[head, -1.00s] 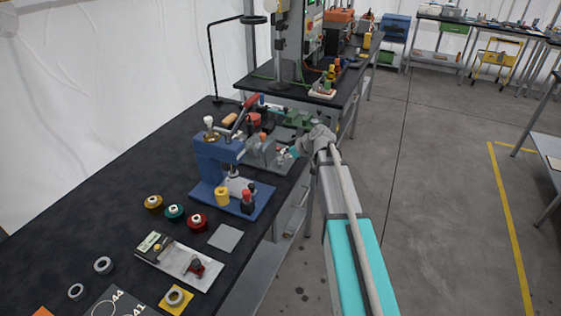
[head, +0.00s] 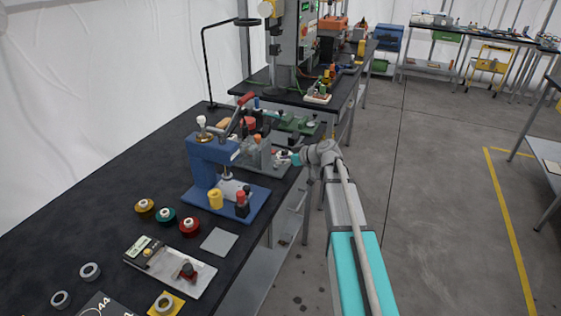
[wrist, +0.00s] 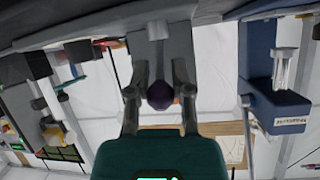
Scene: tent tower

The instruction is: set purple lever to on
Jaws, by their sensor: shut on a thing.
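The purple lever's round dark purple knob (wrist: 160,95) shows in the wrist view, between the two grey fingers of my gripper (wrist: 160,92). The fingers are shut on the knob from both sides. A grey bracket (wrist: 155,32) shows directly beyond it. In the head view my gripper (head: 292,158) is at the right edge of the black bench, beside a grey fixture (head: 262,158). The purple lever is too small or hidden to make out there, and its setting cannot be read.
A blue press (head: 205,165) stands left of my gripper and also shows in the wrist view (wrist: 262,80). Coloured spools (head: 165,218) and a grey tray (head: 175,270) lie nearer on the bench (head: 90,225). Open floor (head: 430,220) lies to the right.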

